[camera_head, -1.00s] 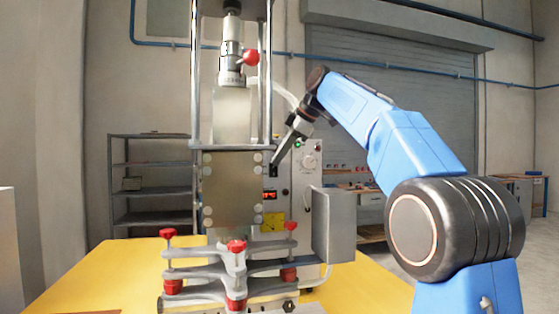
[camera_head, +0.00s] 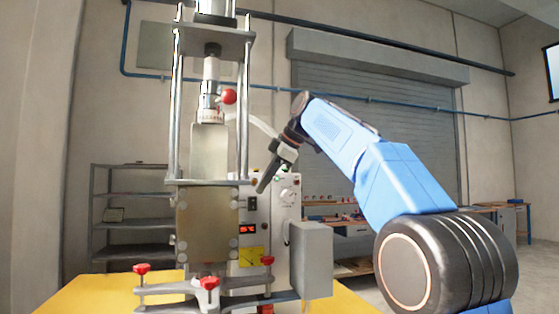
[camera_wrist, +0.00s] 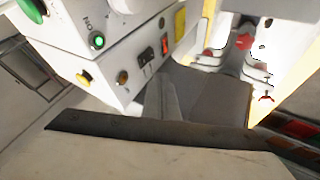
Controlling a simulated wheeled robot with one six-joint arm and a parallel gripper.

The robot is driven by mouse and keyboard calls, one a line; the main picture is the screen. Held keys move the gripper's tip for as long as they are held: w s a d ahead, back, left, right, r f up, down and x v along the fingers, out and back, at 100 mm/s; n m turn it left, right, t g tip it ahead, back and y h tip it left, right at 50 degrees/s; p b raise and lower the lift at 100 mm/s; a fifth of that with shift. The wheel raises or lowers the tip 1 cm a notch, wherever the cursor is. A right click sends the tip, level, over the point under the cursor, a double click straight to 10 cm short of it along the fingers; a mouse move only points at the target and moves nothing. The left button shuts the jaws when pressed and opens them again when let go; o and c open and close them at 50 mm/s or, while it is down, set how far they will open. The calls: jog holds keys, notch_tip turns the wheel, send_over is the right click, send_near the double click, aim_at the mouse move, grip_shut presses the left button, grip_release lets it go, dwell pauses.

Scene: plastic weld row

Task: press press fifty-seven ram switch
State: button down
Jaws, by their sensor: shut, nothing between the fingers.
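The press (camera_head: 209,140) stands on a yellow table, with a white control box (camera_head: 284,215) behind it at its right. Which control is the ram switch I cannot read. My gripper (camera_head: 262,188) is shut and empty, its tip pointing down-left just above and right of the black switch in the picture. Contact with the box cannot be told.
The box also bears a green lit button (camera_wrist: 97,40) and a yellow-topped knob (camera_wrist: 84,77). A grey box (camera_head: 311,260) juts out below my gripper. Red-knobbed clamps (camera_head: 208,283) stand at the press's foot. Shelves (camera_head: 130,210) stand at the back left.

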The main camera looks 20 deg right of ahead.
jog(key=w+r+v, duration=0.1)
jog(key=v, duration=0.7)
jog(key=shift+w, duration=0.2)
jog(key=shift+d+r, duration=0.1)
jog(key=shift+s+d, duration=0.1)
